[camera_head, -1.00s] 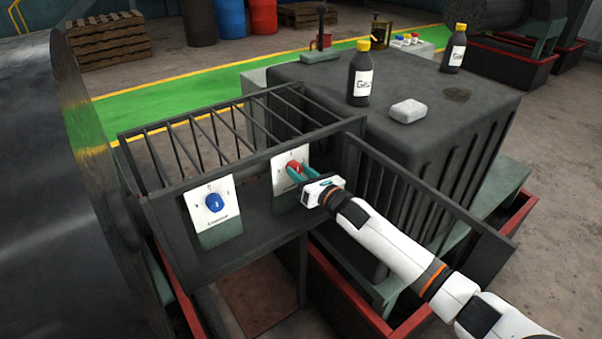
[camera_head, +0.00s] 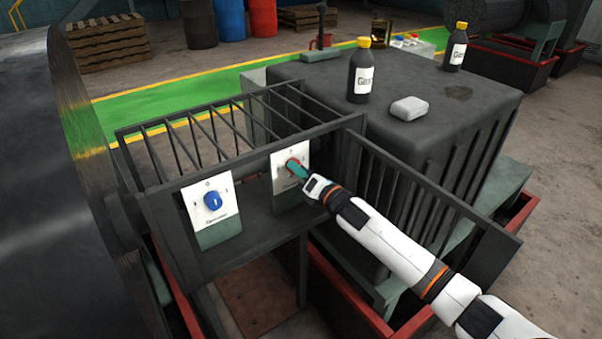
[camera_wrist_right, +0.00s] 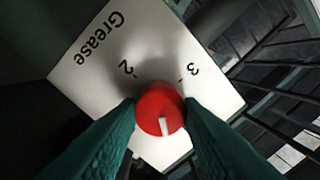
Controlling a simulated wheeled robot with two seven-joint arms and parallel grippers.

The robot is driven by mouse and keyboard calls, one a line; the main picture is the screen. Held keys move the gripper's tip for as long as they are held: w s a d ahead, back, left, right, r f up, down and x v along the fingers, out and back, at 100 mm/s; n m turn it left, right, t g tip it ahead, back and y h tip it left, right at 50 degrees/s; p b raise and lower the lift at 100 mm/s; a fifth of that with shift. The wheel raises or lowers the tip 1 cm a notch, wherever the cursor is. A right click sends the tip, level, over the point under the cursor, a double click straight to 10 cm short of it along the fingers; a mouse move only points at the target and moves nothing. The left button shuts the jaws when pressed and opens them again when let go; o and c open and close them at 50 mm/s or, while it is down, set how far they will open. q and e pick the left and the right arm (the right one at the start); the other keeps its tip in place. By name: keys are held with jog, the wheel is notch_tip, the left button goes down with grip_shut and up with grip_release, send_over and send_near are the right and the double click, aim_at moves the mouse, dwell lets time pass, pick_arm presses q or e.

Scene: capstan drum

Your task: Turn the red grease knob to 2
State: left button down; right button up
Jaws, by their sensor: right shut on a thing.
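The red grease knob (camera_head: 290,164) sits on a white plate (camera_head: 278,180) on the machine's front panel. My right gripper (camera_head: 296,168) reaches in from the right and is shut on the knob. In the right wrist view, the red knob (camera_wrist_right: 158,100) is between the two teal fingers. Its white mark points down in that picture. The digits 2 (camera_wrist_right: 127,68) and 3 (camera_wrist_right: 191,71) show above the knob, on the side away from the mark, and "Grease" reads at upper left. Any other digit is hidden. My left gripper is not in view.
A blue knob (camera_head: 213,200) on its own white plate is left of the red one. A barred guard (camera_head: 425,215) stands close beside my right arm. Bottles (camera_head: 360,72) and a pale block (camera_head: 408,108) are on the dark housing behind.

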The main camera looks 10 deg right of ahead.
jog(key=shift+s+a+f+m+h+p, duration=0.1)
jog(key=shift+m+h+p, duration=0.15)
jog(key=shift+m, duration=4.8)
jog(key=shift+w+a+f+m+h+p, duration=0.1)
jog(key=shift+m+h+p, duration=0.2)
jog(key=shift+m, duration=4.7)
jog(key=shift+s+f+m+h+p, duration=0.1)
jog(key=shift+m+h+p, duration=0.15)
jog(key=shift+m, duration=4.8)
jog(key=o, duration=1)
jog(key=shift+r, duration=0.1)
